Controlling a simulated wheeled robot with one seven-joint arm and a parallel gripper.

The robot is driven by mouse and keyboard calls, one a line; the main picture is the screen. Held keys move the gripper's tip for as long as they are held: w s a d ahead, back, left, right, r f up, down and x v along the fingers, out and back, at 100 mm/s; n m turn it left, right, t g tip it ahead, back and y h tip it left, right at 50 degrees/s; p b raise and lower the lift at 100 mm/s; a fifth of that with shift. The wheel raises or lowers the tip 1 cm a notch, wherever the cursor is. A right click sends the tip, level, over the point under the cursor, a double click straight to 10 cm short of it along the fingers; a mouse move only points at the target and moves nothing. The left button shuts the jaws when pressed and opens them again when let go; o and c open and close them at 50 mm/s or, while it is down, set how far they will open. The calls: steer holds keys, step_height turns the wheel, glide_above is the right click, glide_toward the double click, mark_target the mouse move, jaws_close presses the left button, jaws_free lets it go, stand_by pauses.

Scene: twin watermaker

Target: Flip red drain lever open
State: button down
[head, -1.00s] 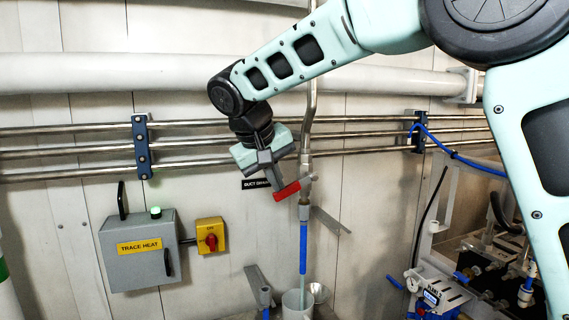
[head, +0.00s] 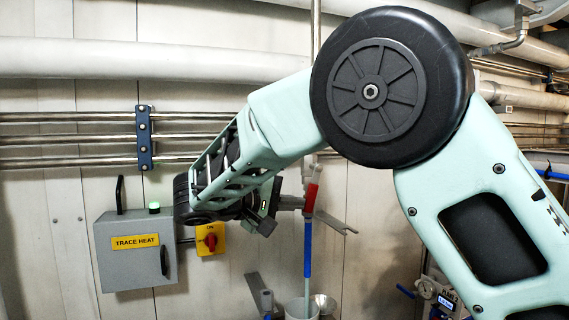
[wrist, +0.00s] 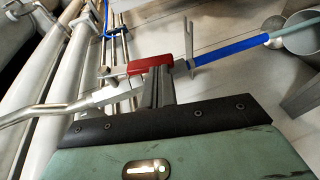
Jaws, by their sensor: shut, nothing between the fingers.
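The red drain lever (head: 312,190) stands close to upright against the vertical drain pipe in the head view. In the wrist view the red lever (wrist: 148,74) lies straight in front of the fingertips. My gripper (head: 292,203) reaches in from the left, and its fingers appear shut in the wrist view (wrist: 156,84). The fingertips overlap the lever in view and look close to it or touching; the exact contact is hard to tell. A blue tube (head: 308,248) runs down below the lever and shows in the wrist view too (wrist: 226,50).
A grey TRACE HEAT box (head: 136,250) and a yellow switch with a red knob (head: 210,239) sit left of my gripper. A grey bracket (head: 336,224) sticks out right of the tube. A light container (head: 297,309) stands below. Steel rails (head: 70,139) cross the wall behind.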

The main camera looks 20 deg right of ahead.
steer(key=shift+d+f+b, duration=0.65)
steer(key=shift+d+b, duration=0.3)
steer(key=shift+b, duration=0.05)
steer(key=shift+d, duration=0.1)
